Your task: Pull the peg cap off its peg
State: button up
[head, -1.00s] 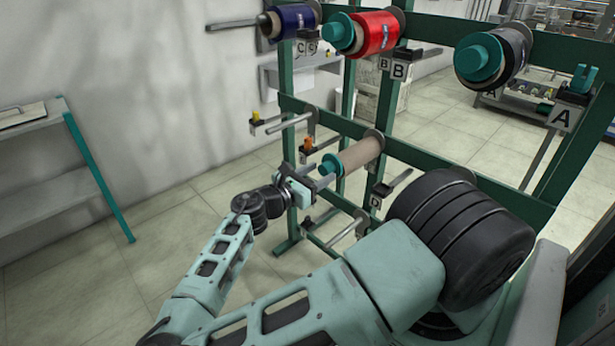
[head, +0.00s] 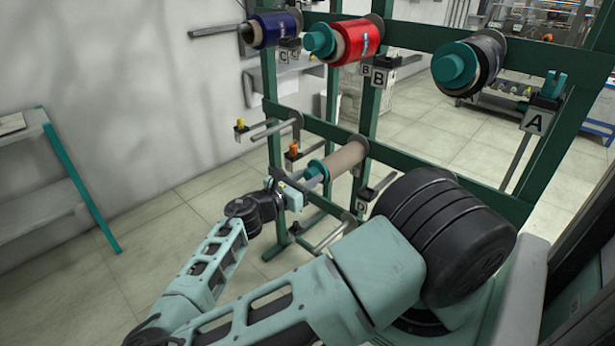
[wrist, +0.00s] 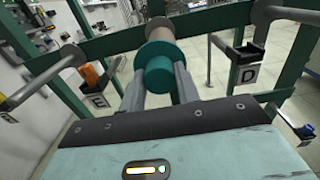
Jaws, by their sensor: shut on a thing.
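The teal peg cap (wrist: 160,73) sits at the near end of a peg on the rack's lower row, in front of a bare tan bobbin (wrist: 160,32). In the head view the cap (head: 316,169) and the tan bobbin (head: 345,159) show at the end of my arm. My gripper (wrist: 160,88) points along the peg, with one finger on each side of the cap, shut on it. In the head view my gripper (head: 306,182) is partly behind my wrist. The peg is hidden inside the cap and bobbin. I cannot tell whether cap and bobbin touch.
The green rack (head: 400,182) carries blue (head: 273,28), red (head: 358,38) and dark (head: 482,62) bobbins above. Bare pegs stick out beside my gripper, near labels E (wrist: 97,101) and D (wrist: 247,74). A grey shelf (head: 45,185) stands at left; open floor lies between.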

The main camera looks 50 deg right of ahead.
jog(key=a, duration=0.6)
jog(key=shift+w, duration=0.2)
dwell(1.1)
